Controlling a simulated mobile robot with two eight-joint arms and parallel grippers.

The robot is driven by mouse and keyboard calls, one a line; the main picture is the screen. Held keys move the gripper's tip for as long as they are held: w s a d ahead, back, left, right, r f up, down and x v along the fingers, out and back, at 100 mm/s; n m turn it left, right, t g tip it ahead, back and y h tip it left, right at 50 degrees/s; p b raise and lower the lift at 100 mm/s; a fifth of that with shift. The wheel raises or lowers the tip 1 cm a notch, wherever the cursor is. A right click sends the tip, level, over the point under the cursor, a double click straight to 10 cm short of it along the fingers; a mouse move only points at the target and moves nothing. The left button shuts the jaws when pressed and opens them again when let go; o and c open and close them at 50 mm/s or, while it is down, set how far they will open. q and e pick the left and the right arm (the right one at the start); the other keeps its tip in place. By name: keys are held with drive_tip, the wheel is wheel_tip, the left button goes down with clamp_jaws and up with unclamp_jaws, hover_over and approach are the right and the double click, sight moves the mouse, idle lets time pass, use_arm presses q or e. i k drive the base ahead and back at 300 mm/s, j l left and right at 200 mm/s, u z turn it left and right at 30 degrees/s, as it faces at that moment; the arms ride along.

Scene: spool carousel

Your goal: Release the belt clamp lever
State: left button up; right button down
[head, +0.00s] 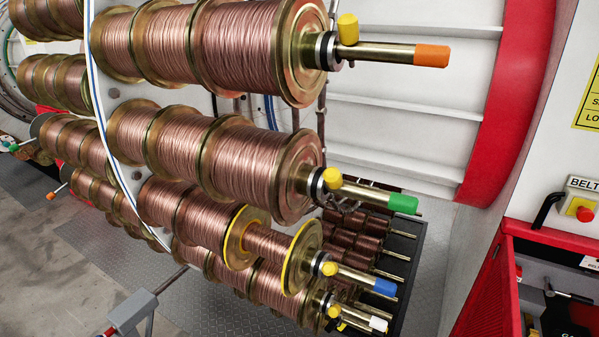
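At the right edge, a control panel (582,186) carries a label whose visible part reads "BELT"; the rest is cut off by the frame. A red round knob (585,214) on a yellow base sits below the label. A bent black lever (548,209) stands out to the left of this panel, above the edge of the red cabinet. I cannot tell from this view whether it is the belt clamp lever, or whether it is engaged. Neither of my grippers is in view.
Rows of copper wire spools (245,50) fill the left and middle, on shafts with coloured ends and yellow knobs. A red cabinet (497,285) with tools inside is at lower right. A grey block (132,312) on a bar is at lower left. Bare floor (40,245) shows left.

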sight(549, 291)
drive_tip(key=z, duration=1.55)
drive_tip(key=i+z, duration=0.4)
drive_tip(key=i, duration=0.15)
